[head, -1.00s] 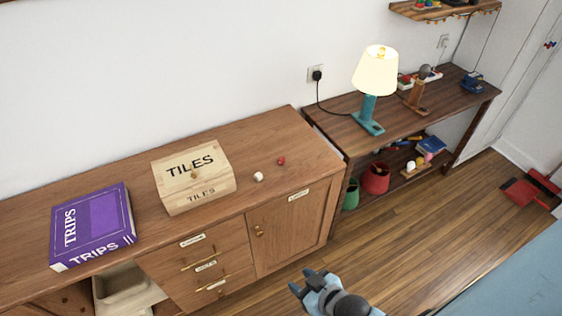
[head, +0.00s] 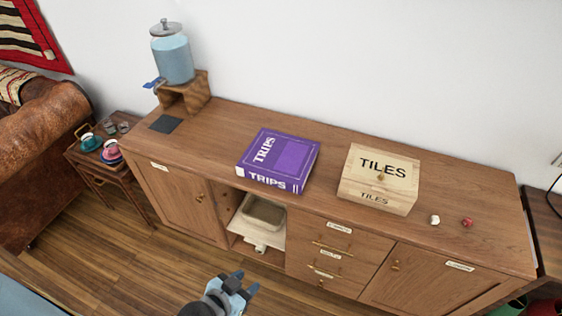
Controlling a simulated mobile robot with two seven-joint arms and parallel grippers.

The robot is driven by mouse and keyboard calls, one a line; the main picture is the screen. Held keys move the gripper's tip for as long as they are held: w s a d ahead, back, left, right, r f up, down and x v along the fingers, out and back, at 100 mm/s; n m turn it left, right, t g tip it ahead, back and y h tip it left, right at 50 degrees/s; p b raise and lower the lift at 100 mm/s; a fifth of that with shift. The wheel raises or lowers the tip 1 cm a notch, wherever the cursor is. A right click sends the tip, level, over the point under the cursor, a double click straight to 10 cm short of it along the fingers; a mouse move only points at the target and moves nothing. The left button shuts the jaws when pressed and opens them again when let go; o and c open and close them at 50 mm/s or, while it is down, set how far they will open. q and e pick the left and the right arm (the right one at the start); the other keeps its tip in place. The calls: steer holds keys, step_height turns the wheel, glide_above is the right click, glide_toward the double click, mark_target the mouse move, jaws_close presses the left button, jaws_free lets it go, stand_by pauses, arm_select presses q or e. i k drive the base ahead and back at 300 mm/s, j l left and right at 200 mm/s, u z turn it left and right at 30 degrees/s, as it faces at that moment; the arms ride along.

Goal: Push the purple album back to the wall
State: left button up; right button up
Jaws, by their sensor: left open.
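The purple album (head: 297,160), marked TRIPS on its cover and spine, lies flat on the wooden sideboard top (head: 221,131). Its spine faces the front, close to the front edge, and bare wood shows between its back side and the white wall (head: 300,60). My left gripper (head: 245,287) is at the bottom of the head view, in front of the sideboard and apart from the album. It is open, with nothing between its fingers. My right gripper is not in view.
A wooden TILES box (head: 379,178) stands right of the album, with a white die (head: 435,220) and a red die (head: 467,222) beyond it. A drink dispenser (head: 172,55) stands on a wooden stand at left. A bin (head: 262,219) sits in the open bay below.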

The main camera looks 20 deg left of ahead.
mark_target(279, 160)
steer(key=z, duration=0.3)
steer(key=j+z, duration=0.75)
steer(key=j, duration=0.25)
steer(key=k+j+z, duration=0.1)
steer(key=j, duration=0.45)
steer(key=k+j+z, duration=0.1)
steer(key=j, duration=0.4)
steer(key=i+j, duration=0.35)
steer(key=j, duration=0.15)
